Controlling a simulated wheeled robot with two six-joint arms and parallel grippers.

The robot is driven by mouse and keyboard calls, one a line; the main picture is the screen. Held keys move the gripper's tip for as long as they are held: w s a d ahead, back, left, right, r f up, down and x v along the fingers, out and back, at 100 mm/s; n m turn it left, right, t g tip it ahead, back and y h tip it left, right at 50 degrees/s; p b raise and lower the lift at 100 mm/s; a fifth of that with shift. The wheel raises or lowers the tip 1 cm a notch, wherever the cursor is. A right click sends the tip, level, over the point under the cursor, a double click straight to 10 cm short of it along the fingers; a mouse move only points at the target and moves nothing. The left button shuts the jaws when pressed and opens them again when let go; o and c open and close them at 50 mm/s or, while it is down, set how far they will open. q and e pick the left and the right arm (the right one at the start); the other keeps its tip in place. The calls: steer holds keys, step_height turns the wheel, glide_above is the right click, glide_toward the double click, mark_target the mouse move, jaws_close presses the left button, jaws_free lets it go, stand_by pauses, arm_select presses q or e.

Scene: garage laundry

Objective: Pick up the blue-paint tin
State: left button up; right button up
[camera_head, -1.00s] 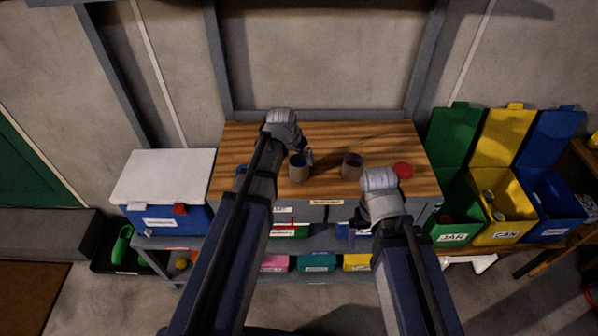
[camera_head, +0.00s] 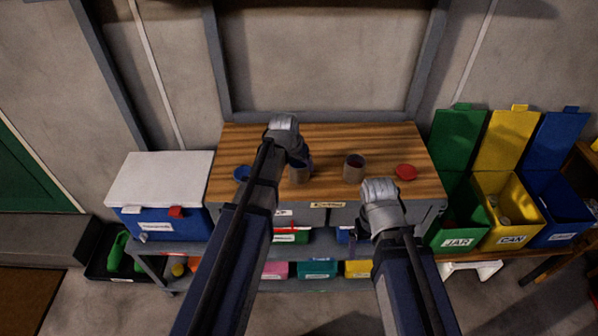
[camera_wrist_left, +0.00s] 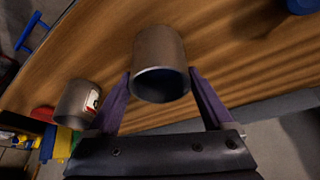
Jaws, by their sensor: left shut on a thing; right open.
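The blue-paint tin (camera_head: 300,175), a grey metal cylinder, stands on the wooden bench top, partly hidden by my left gripper (camera_head: 303,161). In the left wrist view the tin (camera_wrist_left: 160,60) sits between the two purple fingers of my left gripper (camera_wrist_left: 162,82), with dark blue showing in its mouth. My left gripper is shut on it. A second grey tin (camera_head: 354,168) with dark reddish contents stands to its right; it also shows with a label in the left wrist view (camera_wrist_left: 76,104). My right gripper (camera_head: 380,188) is open at the bench's front edge; its fingers are mostly hidden.
A blue lid (camera_head: 242,174) lies left of the tins and a red lid (camera_head: 405,172) right, on the bench top (camera_head: 340,137). A blue cooler (camera_head: 160,195) stands left. Green, yellow and blue bins (camera_head: 500,215) stand right. The rear bench top is clear.

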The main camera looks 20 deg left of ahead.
arm_select(q)
steer(key=c, duration=0.8)
steer(key=shift+r, duration=0.15)
step_height(320, 180, up, 10)
steer(key=p, duration=1)
